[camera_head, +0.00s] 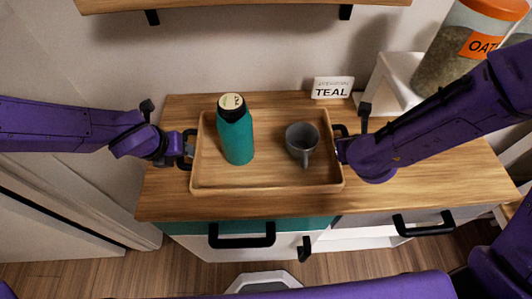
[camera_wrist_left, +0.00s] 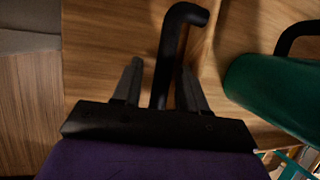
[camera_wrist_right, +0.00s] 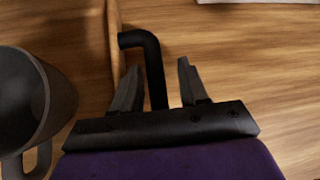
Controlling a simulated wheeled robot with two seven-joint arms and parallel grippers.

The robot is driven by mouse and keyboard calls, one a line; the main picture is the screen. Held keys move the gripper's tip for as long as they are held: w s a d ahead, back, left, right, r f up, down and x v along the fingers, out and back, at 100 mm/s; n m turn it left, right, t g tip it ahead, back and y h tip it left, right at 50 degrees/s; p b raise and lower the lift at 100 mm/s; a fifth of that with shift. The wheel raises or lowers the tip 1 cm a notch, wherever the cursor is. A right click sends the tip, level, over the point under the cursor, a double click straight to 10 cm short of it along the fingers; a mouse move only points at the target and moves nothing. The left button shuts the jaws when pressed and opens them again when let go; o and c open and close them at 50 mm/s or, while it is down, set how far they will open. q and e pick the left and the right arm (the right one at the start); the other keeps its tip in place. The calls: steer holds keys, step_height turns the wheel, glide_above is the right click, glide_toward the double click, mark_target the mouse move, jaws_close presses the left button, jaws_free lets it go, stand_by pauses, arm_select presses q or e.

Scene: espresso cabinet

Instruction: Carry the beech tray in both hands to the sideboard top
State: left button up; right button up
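The beech tray (camera_head: 265,187) appears to rest flat on the wooden cabinet top (camera_head: 430,190). A teal bottle (camera_head: 237,137) stands upright in its left half and a grey mug (camera_head: 301,142) in its right half. My left gripper (camera_head: 187,148) is at the tray's left black handle; in the left wrist view its open fingers (camera_wrist_left: 160,85) straddle the handle (camera_wrist_left: 172,50). My right gripper (camera_head: 342,149) is at the right handle; in the right wrist view its open fingers (camera_wrist_right: 158,85) straddle that handle (camera_wrist_right: 152,60), with a gap on one side.
A "TEAL" card (camera_head: 332,88) stands behind the tray. An oat jar (camera_head: 465,45) and a white stand (camera_head: 385,85) are at the back right. A shelf (camera_head: 240,4) hangs above. Drawers with black handles (camera_head: 242,240) are below. The top is clear right of the tray.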

arm_select(q)
steer(key=shift+d+r, duration=0.15)
steer(key=shift+r, duration=0.05)
arm_select(e)
steer(key=shift+w+a+r, duration=0.1)
steer(key=shift+a, duration=0.05)
arm_select(q)
steer(key=shift+r, duration=0.4)
steer(key=v, duration=0.7)
steer(key=shift+s, duration=0.25)
steer(key=shift+f, duration=0.15)
arm_select(e)
steer(key=shift+d, duration=3.05)
arm_select(q)
steer(key=shift+a, duration=0.3)
